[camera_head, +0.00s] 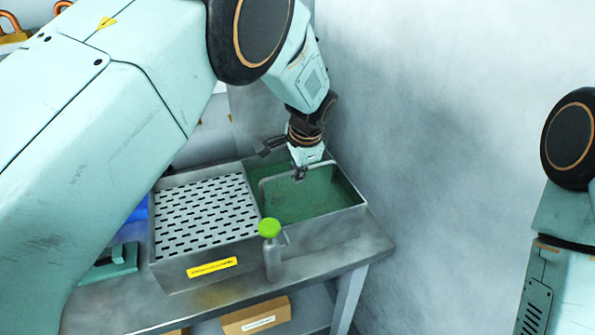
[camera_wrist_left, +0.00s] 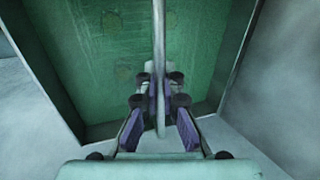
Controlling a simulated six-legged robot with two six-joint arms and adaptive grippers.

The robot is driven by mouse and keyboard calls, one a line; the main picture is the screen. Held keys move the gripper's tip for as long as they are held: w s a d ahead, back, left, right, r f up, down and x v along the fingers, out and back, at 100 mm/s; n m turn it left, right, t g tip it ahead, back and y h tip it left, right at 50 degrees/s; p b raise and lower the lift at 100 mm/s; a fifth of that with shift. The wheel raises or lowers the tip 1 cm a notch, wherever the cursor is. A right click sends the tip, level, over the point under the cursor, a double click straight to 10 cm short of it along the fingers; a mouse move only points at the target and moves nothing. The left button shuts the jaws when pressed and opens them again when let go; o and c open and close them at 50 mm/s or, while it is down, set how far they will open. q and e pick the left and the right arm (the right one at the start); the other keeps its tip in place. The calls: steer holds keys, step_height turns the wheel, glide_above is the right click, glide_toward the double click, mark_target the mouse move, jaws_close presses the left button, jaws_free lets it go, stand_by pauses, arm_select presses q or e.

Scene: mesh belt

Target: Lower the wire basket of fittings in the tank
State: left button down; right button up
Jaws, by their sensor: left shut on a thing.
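The tank (camera_head: 352,209) is the right-hand basin of a grey metal unit and holds green liquid (camera_head: 318,205). My left gripper (camera_head: 299,174) is over the tank, pointing down, shut on the thin grey handle (camera_head: 270,182) of the wire basket. In the left wrist view, my left gripper (camera_wrist_left: 160,115) has its purple-lined fingers on both sides of the handle bar (camera_wrist_left: 158,40). The basket's body does not show clearly; only faint round shapes show in the green below. My right gripper is out of view.
A perforated drain board (camera_head: 205,215) fills the left half of the unit. The unit rests on a metal bench (camera_head: 215,298), with a cardboard box (camera_head: 256,316) below. A grey wall is close on the right.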

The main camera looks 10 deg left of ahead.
arm_select(q)
steer(key=shift+f, duration=0.3)
steer(key=shift+s+f, duration=0.35)
steer(key=shift+f, duration=0.05)
stand_by(0.4)
steer(key=c, duration=1.8)
jaws_free()
steer(key=o, duration=0.4)
steer(key=shift+w, duration=0.4)
steer(key=shift+c, duration=0.2)
steer(key=shift+s+r, duration=0.1)
